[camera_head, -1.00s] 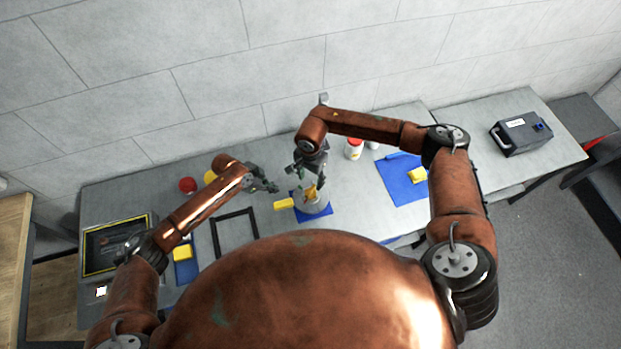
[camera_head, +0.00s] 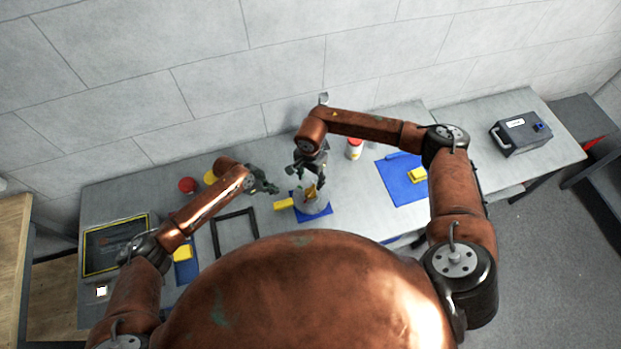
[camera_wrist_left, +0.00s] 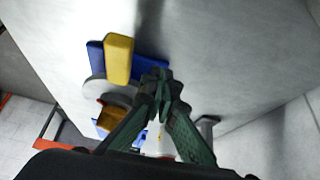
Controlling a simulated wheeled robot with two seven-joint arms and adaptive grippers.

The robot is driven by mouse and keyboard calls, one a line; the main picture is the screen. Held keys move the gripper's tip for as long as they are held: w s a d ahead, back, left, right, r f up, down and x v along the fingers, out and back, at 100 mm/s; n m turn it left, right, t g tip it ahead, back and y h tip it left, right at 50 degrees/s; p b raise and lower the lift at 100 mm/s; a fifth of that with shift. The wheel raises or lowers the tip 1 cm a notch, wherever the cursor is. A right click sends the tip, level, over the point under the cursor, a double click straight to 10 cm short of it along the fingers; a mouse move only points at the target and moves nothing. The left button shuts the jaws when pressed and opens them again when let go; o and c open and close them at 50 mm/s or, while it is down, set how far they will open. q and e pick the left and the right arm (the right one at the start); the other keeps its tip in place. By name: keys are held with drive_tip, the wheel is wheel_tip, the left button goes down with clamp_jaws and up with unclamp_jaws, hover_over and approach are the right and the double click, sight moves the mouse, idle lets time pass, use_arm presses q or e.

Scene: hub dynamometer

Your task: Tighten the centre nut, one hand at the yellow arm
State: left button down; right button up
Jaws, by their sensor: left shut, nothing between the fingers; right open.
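A grey round hub (camera_head: 318,207) sits on a blue mat (camera_head: 318,219) on the table. Its yellow arm (camera_head: 284,204) sticks out to the left in the head view. A gold-orange part (camera_head: 311,192) stands at the hub's middle; I cannot make out the nut itself. My left gripper (camera_head: 275,188) is shut and empty, behind and left of the hub, apart from the yellow arm. In the left wrist view its fingertips (camera_wrist_left: 158,82) meet beside the yellow arm (camera_wrist_left: 118,60). My right gripper (camera_head: 308,179) is open just above and behind the gold-orange part; its fingertips are small and unclear.
A black frame (camera_head: 216,236) lies left of the hub. A red-capped white bottle (camera_head: 354,151) stands behind right, with a red item (camera_head: 187,185) at back left. A blue mat (camera_head: 392,177) with a yellow block (camera_head: 417,175) lies right. A screen (camera_head: 116,244) stands far left.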

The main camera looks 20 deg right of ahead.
sight(280, 199)
use_arm(q)
drive_tip(key=shift+f, duration=3.55)
drive_tip(key=shift+r, duration=0.25)
drive_tip(key=shift+r, duration=0.65)
drive_tip(key=shift+s, duration=0.4)
drive_tip(key=shift+s, duration=0.4)
drive_tip(key=shift+s, duration=0.35)
drive_tip(key=shift+w, duration=0.45)
